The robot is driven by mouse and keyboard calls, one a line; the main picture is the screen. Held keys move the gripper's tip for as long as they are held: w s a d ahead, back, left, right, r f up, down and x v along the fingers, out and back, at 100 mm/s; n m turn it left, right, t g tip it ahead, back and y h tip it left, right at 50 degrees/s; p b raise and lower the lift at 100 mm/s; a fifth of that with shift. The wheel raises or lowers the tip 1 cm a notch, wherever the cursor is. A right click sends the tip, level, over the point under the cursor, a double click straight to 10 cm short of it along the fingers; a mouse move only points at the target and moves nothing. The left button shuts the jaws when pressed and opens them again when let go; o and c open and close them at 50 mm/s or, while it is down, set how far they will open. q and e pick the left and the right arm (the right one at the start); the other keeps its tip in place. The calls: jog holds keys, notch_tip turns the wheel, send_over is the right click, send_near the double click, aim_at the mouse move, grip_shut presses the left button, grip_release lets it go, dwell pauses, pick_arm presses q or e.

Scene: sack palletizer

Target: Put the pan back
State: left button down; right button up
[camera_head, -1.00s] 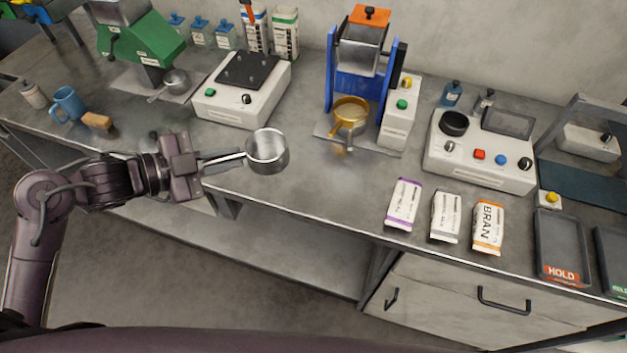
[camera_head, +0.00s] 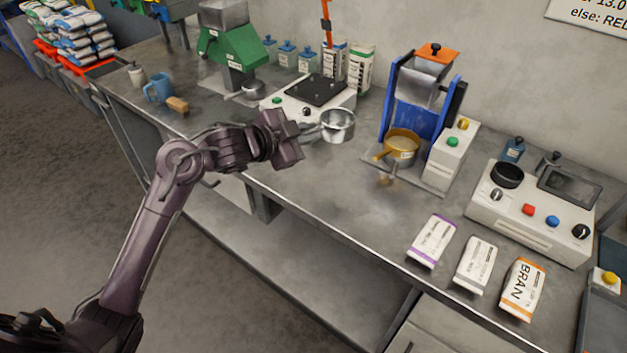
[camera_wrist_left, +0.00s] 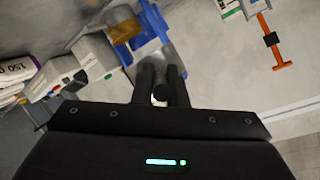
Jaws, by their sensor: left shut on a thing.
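My left gripper (camera_head: 306,133) is shut on the handle of a silver pan (camera_head: 339,126) and holds it upright near the front right corner of the white scale (camera_head: 293,124). The scale has a dark top plate (camera_head: 319,89). I cannot tell how high the pan is above the bench. A smaller silver pan (camera_head: 252,91) sits under the green mill (camera_head: 234,53). My right gripper is not in view.
Several white packs, including BRAN (camera_head: 522,289), lie at the front right. A control box (camera_head: 535,215) stands behind them. A blue mug (camera_head: 159,90) and brush (camera_head: 178,105) are at left.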

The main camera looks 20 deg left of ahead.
aim_at(307, 189)
pick_arm(q)
notch_tip(307, 189, down, 14)
dwell(0.4)
jog(key=shift+f, duration=0.1)
jog(key=c, duration=1.7)
grip_release()
jog(key=shift+c, duration=0.2)
jog(key=shift+r, duration=0.2)
jog(key=v, duration=1.2)
jog(key=shift+b, duration=0.3)
jog(key=shift+a+f, duration=0.1)
jog(key=shift+f, duration=0.15)
